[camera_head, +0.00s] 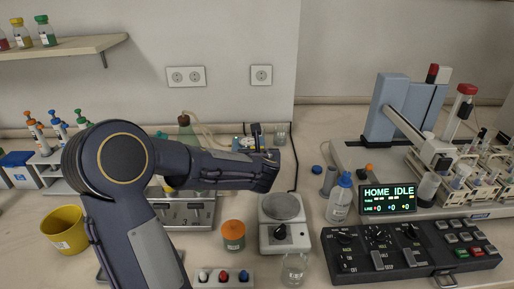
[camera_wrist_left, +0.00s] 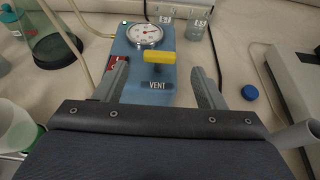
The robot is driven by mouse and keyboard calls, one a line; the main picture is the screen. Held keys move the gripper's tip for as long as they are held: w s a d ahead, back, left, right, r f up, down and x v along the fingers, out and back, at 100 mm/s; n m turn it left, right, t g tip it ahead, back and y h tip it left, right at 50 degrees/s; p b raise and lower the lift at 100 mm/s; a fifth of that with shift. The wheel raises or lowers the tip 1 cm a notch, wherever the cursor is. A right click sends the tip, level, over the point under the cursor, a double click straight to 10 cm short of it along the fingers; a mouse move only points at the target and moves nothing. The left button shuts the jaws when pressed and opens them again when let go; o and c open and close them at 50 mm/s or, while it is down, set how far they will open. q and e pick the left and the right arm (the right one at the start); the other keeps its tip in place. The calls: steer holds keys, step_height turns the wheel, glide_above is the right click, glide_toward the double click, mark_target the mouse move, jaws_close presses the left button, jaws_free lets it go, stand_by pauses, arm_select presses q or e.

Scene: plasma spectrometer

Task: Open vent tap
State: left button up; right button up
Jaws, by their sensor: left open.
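The vent tap has a yellow handle (camera_wrist_left: 160,57), which lies crosswise on a blue box (camera_wrist_left: 156,95) marked VENT in the left wrist view. A round white gauge (camera_wrist_left: 145,34) sits just beyond it. My left gripper (camera_wrist_left: 162,70) is open and empty, with one finger on each side of the blue box and the handle ahead between them. I see no clear contact with the handle. In the head view my left gripper (camera_head: 262,150) reaches the back of the bench, and my arm mostly hides the blue box. My right gripper is not in view.
A glass flask (camera_wrist_left: 52,45) with a hose stands left of the blue box. Beakers (camera_wrist_left: 180,20) stand behind it, and a blue cap (camera_wrist_left: 249,92) lies to its right. A hotplate stirrer (camera_head: 283,222) and orange-lidded jar (camera_head: 233,236) stand in front of my arm.

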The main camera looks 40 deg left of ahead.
arm_select(q)
steer(key=x, duration=0.5)
steer(key=shift+w+a+f+p, duration=0.1)
steer(key=shift+p, duration=0.2)
steer(key=c, duration=1)
